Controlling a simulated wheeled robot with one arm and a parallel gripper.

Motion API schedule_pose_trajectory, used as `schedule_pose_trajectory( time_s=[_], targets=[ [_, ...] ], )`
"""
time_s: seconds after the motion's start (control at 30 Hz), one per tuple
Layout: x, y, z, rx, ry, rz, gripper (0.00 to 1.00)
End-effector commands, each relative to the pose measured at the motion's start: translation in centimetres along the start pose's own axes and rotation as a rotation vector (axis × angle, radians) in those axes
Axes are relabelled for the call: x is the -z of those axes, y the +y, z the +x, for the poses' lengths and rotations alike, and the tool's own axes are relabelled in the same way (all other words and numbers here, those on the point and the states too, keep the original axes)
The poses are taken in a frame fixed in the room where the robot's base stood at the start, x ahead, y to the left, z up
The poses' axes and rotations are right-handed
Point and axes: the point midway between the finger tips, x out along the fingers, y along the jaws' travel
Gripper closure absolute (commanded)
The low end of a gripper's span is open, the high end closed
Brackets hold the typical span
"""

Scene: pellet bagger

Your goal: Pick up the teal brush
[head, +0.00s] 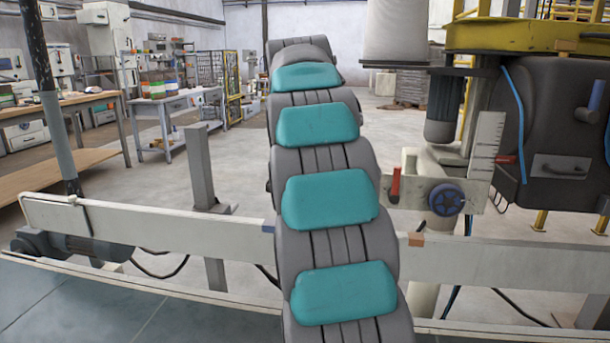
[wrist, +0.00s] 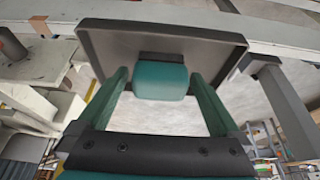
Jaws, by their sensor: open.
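In the wrist view the teal brush (wrist: 160,82) shows as a short teal block with a dark strip along its upper edge. It lies in front of a grey tray (wrist: 218,48) with a dark rim; whether it rests on the tray I cannot tell. My gripper (wrist: 158,72) is open, with one teal finger left and one right of the brush. A gap shows on both sides, and neither finger visibly touches it. How deep the brush sits between the fingers is unclear. In the head view my own grey and teal arm hides the gripper, and I cannot see the brush.
A long pale beam (head: 160,222) crosses in front of me. A grey post (head: 201,165) stands left of my arm. A machine with a blue handwheel (head: 446,199) stands close on the right. Benches fill the left. Open floor lies beyond the beam.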

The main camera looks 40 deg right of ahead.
Motion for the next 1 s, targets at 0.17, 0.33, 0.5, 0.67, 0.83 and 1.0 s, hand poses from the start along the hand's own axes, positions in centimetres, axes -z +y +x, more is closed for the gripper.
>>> schedule_pose_trajectory(
  time_s=[0.17,0.33,0.5,0.67,0.83,1.0],
  targets=[
    [-0.01,0.01,0.05,0.0,0.0,0.0,0.0],
    [-0.01,0.01,0.04,0.0,-0.001,0.0,0.17],
    [-0.02,0.01,0.03,0.0,-0.001,0.0,0.36],
    [-0.02,0.01,0.04,0.0,-0.001,0.0,0.54],
    [-0.03,0.01,0.04,0.0,-0.001,0.0,0.73],
    [-0.02,0.02,0.03,0.0,-0.001,0.0,0.82]
  ],
)
